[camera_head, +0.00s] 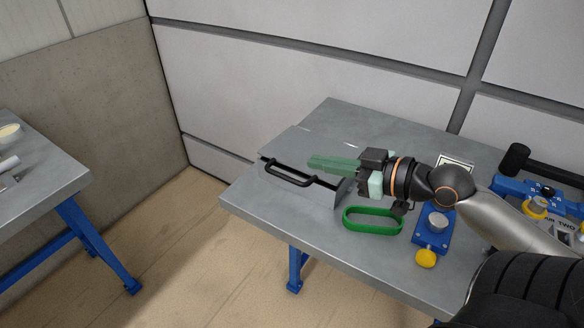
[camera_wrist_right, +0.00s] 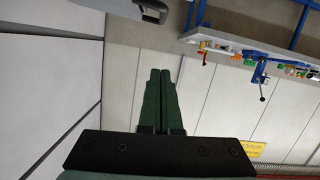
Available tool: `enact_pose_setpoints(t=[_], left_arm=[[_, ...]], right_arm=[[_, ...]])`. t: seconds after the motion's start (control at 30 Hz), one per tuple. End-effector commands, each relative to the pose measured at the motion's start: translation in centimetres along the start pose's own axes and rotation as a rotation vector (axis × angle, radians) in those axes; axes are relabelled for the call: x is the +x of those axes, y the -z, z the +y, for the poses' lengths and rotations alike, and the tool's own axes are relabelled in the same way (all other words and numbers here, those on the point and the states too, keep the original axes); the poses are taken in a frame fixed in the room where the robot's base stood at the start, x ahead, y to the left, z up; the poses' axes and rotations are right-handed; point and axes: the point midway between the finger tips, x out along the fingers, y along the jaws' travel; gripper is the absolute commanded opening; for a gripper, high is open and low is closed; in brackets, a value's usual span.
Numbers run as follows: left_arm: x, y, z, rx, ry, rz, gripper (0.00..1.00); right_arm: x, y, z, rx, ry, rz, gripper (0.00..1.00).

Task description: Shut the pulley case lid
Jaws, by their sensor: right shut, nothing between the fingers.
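The pulley case is a grey metal piece on the workbench in the head view. Its flat lid (camera_head: 307,146) lies low, with a black bar handle (camera_head: 290,175) along the front edge. A grey triangular side plate (camera_head: 346,193) shows at its right. I cannot tell whether the lid is fully shut. My right gripper (camera_head: 312,161) is above the lid, behind the handle, its green fingers together and empty. The gripper and wrist hide part of the case. The closed fingers also show in the right wrist view (camera_wrist_right: 160,75). My left gripper is out of view.
A green belt loop (camera_head: 346,222) lies in front of the case on the grey workbench (camera_head: 262,208). A blue block (camera_head: 432,235) with a yellow knob (camera_head: 425,258) stands to its right. A black mallet (camera_head: 517,160) is farther right. Another table (camera_head: 50,185) stands left, across open floor.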

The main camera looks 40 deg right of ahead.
Motion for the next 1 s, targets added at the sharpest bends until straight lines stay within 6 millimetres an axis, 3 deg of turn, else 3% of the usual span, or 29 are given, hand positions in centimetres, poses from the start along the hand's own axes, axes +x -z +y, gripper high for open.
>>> enact_pose_setpoints(t=[0.67, 0.8, 1.0], left_arm=[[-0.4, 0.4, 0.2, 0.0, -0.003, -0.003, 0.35], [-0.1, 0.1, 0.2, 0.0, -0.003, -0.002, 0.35], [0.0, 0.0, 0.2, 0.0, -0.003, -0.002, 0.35]], right_arm=[[7.4, 0.2, 0.1, 0.0, -0.002, 0.005, 0.0], [7.9, -2.3, 0.1, 0.003, -0.002, -0.002, 0.0], [8.3, -3.8, 0.0, 0.0, -0.001, -0.001, 0.0]])
